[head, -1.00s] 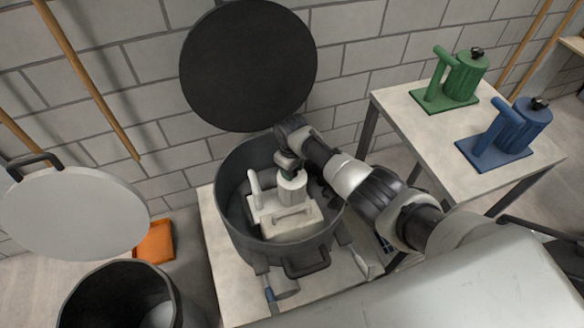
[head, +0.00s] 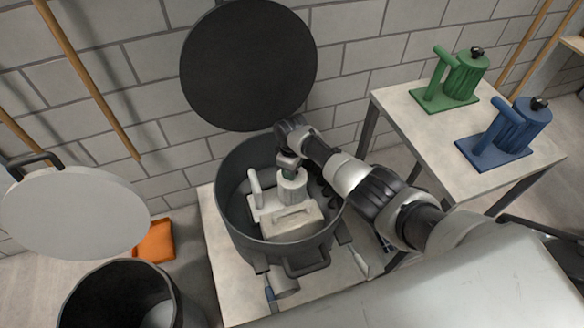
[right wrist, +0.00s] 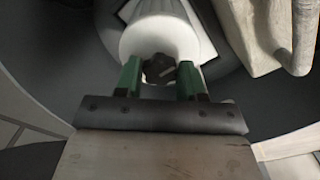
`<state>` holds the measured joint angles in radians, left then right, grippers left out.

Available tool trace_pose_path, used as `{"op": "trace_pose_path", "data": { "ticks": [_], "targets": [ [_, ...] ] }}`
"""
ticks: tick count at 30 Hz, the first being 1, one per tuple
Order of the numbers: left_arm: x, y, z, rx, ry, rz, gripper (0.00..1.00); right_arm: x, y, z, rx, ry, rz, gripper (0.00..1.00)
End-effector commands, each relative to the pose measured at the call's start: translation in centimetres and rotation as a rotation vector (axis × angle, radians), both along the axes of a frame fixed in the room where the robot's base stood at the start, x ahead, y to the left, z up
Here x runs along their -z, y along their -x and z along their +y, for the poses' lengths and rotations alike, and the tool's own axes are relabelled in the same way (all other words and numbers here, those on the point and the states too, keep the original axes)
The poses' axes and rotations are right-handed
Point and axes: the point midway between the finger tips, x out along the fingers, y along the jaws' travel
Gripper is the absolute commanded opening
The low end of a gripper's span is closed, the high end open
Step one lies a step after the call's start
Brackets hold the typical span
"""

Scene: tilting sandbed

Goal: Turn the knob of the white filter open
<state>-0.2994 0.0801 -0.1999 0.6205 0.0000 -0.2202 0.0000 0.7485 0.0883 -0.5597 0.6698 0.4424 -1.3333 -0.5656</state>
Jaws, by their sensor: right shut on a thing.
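The white filter (head: 293,188), a ribbed cylinder on a base plate with a slanted tube (head: 255,188) at its left, stands inside a dark pot (head: 230,215). Its small dark knob (right wrist: 159,69) shows on top of the cylinder in the right wrist view. My right gripper (head: 288,168) reaches down from above over the cylinder. Its green fingers (right wrist: 160,78) are on either side of the knob and shut on it. The knob's lower part is hidden. My left gripper is not in view.
A cream block with a handle (head: 292,222) lies in the pot in front of the filter. A black round lid (head: 248,65) stands behind. Green (head: 462,78) and blue (head: 510,130) filters stand on the right table. A black bin (head: 85,300) stands at the left.

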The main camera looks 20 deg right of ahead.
Motion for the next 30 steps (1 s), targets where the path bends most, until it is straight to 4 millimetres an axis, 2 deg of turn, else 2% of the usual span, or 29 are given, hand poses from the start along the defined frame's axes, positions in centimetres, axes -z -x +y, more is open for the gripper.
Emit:
{"op": "trace_pose_path", "data": {
  "ticks": [1, 2, 6, 14, 17, 30],
  "targets": [
    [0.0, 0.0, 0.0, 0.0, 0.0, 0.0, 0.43, 0.0, 0.0, 0.0, -0.001, -0.001, -0.001, 0.15],
    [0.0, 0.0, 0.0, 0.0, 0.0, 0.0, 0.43, 0.0, 0.0, 0.0, -0.001, -0.001, -0.001, 0.42],
    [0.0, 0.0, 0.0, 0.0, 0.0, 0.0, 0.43, 0.0, 0.0, 0.0, 0.0, -0.001, -0.001, 0.64],
    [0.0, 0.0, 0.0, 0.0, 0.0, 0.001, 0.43, -0.1, 0.0, 0.0, 0.001, -0.001, -0.001, 0.65],
    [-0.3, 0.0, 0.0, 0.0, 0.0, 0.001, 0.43, -0.7, 0.0, 0.0, 0.001, -0.001, -0.002, 0.65],
    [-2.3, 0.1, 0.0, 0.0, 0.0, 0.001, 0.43, -8.7, 0.0, 0.0, -0.001, 0.0, -0.003, 0.65]
  ]
}}
